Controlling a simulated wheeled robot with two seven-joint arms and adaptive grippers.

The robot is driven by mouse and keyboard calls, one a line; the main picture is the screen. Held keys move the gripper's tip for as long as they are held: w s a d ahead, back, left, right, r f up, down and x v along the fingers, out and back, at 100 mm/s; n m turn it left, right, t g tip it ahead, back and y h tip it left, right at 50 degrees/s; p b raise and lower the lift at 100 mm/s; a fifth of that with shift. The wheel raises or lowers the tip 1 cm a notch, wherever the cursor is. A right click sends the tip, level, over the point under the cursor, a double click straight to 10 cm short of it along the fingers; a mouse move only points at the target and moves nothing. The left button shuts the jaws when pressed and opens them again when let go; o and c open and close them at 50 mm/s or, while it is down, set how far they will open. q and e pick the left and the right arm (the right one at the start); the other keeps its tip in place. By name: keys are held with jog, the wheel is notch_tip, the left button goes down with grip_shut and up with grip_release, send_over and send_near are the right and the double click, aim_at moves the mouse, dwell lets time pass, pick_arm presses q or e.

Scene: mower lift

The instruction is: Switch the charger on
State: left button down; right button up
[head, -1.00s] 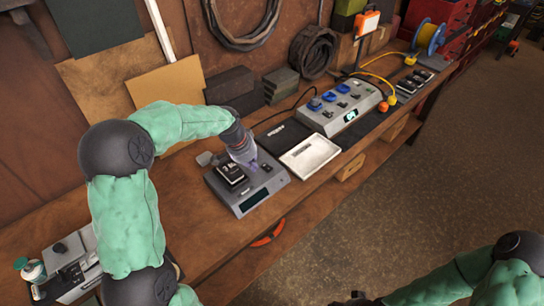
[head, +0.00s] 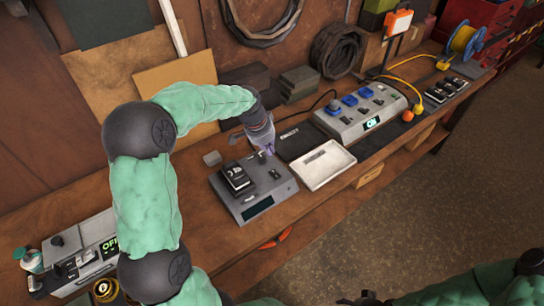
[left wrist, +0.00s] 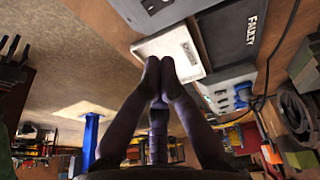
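No label in view marks the charger. A grey box (head: 95,262) at the lower left has a knob, dark switches and a lit display reading OFF. A long grey unit (head: 340,128) at the back has blue parts and a lit display that seems to read ON. A grey device (head: 225,198) in the middle holds a black battery pack (head: 236,178); its display is dark. My left gripper (head: 268,151) is just behind the middle device's right side, fingers together and empty in the left wrist view (left wrist: 159,68). My right gripper (head: 365,298) barely shows at the bottom edge.
A white tray (head: 347,174) and a black mat (head: 297,140), marked FAULTY in the left wrist view (left wrist: 255,25), lie right of the middle device. Black packs (head: 440,90) and a yellow cable reel (head: 462,40) are further back. Bare bench lies left of the middle device.

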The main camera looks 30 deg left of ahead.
pick_arm(q)
jog(key=b, duration=0.2)
send_near(276, 173)
jog(key=x, duration=0.2)
jog(key=d+x, duration=0.1)
jog(key=x, duration=0.2)
jog(key=shift+w+d, duration=0.15)
jog(key=shift+w, duration=0.1)
jog(key=shift+f, duration=0.7)
jog(key=shift+d, duration=0.1)
jog(key=shift+s+d+f+b, duration=0.15)
jog(key=shift+f+b, duration=0.15)
jog(key=shift+f, duration=0.15)
jog(key=shift+w+a+r, duration=0.2)
jog(key=shift+w+a, duration=0.1)
jog(key=shift+a, duration=0.4)
